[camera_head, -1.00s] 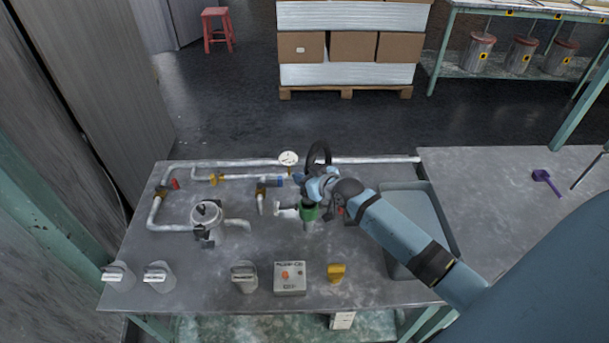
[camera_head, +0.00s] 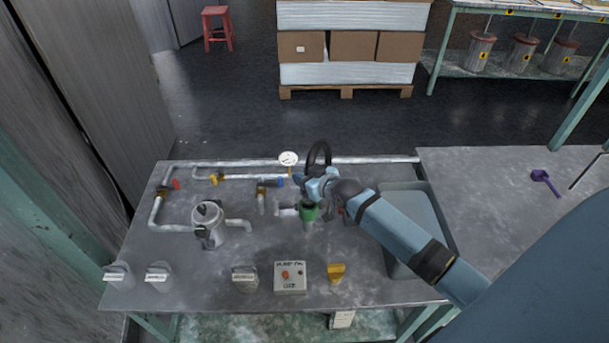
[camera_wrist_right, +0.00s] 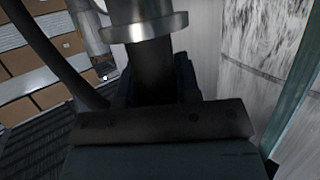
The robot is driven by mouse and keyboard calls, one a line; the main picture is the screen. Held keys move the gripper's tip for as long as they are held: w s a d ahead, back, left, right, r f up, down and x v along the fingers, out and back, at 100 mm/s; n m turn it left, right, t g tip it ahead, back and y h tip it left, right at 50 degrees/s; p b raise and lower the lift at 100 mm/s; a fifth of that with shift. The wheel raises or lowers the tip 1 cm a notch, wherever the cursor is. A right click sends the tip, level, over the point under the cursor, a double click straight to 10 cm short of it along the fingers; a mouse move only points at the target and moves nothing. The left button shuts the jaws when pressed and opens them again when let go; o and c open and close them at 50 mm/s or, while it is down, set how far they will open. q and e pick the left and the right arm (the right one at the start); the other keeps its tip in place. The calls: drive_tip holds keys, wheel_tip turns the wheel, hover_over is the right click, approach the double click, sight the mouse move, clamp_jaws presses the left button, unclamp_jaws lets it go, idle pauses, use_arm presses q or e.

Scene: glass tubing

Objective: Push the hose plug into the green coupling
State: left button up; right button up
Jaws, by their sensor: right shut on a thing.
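The green coupling (camera_head: 309,213) stands upright on the bench's pipework, at the right end of a short pipe. My right gripper (camera_head: 312,192) is just above it in the head view. It is shut on the hose plug, which the jaws mostly hide there. In the right wrist view the plug shows as a dark body with a bright metal collar (camera_wrist_right: 145,27), between the jaws (camera_wrist_right: 155,90). The black hose (camera_head: 318,153) loops up behind the gripper. I cannot tell whether the plug touches the coupling. My left gripper is not in view.
A grey tray (camera_head: 432,225) lies right of the coupling, under my right arm. Pipes, a pressure gauge (camera_head: 289,158) and a metal filter pot (camera_head: 208,215) stand to the left. A pump control box (camera_head: 290,277) and a yellow block (camera_head: 336,272) are in front.

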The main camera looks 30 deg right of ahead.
drive_tip(key=shift+f+b, duration=1.6)
drive_tip(key=shift+f, duration=1.1)
drive_tip(key=o, duration=1.1)
drive_tip(key=shift+s+d, duration=0.1)
drive_tip(key=shift+s, duration=0.2)
drive_tip(key=p+v, duration=0.1)
drive_tip(key=v, duration=1.2)
drive_tip(key=shift+r, duration=0.2)
drive_tip(key=shift+s, duration=0.1)
